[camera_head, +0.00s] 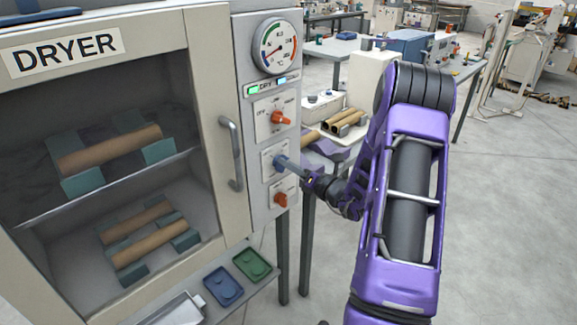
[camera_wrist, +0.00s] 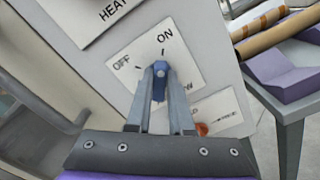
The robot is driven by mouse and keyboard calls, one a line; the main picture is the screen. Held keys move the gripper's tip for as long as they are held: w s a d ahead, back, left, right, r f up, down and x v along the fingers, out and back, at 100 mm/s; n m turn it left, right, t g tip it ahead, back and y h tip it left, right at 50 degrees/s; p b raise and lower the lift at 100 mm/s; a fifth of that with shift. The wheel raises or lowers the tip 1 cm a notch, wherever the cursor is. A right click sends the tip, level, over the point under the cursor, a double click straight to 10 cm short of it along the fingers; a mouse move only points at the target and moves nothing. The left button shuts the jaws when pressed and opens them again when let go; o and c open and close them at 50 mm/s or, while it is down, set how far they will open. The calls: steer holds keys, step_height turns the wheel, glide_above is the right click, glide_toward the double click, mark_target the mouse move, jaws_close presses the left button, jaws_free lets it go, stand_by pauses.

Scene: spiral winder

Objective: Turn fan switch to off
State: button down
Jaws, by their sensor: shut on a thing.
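The blue switch (camera_wrist: 159,82) sits on a white plate (camera_wrist: 185,65) marked OFF on the left and ON at the top. The plate also shows in the head view (camera_head: 268,152) as the middle one on the dryer's control panel. My gripper (camera_wrist: 160,76) is shut on the blue switch, with one finger on each side. In the wrist view the switch's top end points up, near the ON mark; its exact angle is hard to tell. In the head view, my gripper (camera_head: 280,162) reaches the panel from the right and covers most of the switch.
An orange heat knob (camera_head: 281,118) is above and another orange knob (camera_head: 281,199) just below. The dryer door handle (camera_head: 232,153) stands out left of the panel. A bench with brown tubes (camera_head: 343,122) is behind. Open floor (camera_head: 500,200) lies right.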

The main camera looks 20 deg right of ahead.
steer(key=shift+s+a+n+b, duration=0.1)
steer(key=shift+a+n+b, duration=0.1)
steer(key=shift+n+b, duration=2.95)
steer(key=shift+s+a+n+b, duration=0.15)
steer(key=shift+n+b, duration=1.6)
steer(key=shift+n, duration=2.8)
steer(key=shift+w, duration=0.1)
steer(key=c, duration=0.8)
jaws_free()
steer(key=v, duration=1.7)
steer(key=shift+s, duration=0.2)
